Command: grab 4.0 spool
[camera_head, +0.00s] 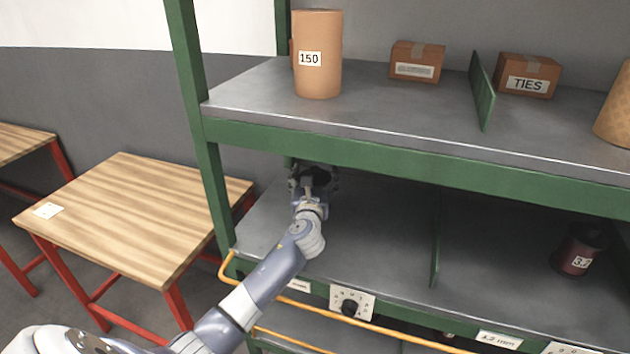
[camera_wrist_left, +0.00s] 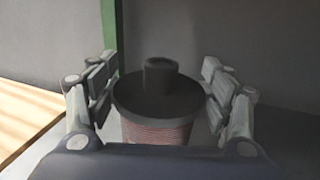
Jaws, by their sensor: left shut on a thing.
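A spool (camera_wrist_left: 158,95) with a dark round flange, a short dark hub on top and reddish-brown winding below stands between the fingers in the left wrist view. My left gripper (camera_wrist_left: 160,100) is shut on it, one finger on each side. In the head view my left gripper (camera_head: 312,182) reaches under the upper shelf at the left end of the lower shelf (camera_head: 370,225), and the spool is mostly hidden there. No size label shows on this spool. Another dark red spool (camera_head: 578,252) with a white label, seemingly reading 3 point something, stands at the right. My right gripper is not in view.
The upper shelf (camera_head: 400,118) holds a brown cylinder (camera_head: 318,60) marked 150, and cardboard boxes (camera_head: 528,75). Green posts and a green divider (camera_head: 436,235) bound the bay. A yellow rail (camera_head: 380,325) runs along the front. A wooden table (camera_head: 130,210) stands left.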

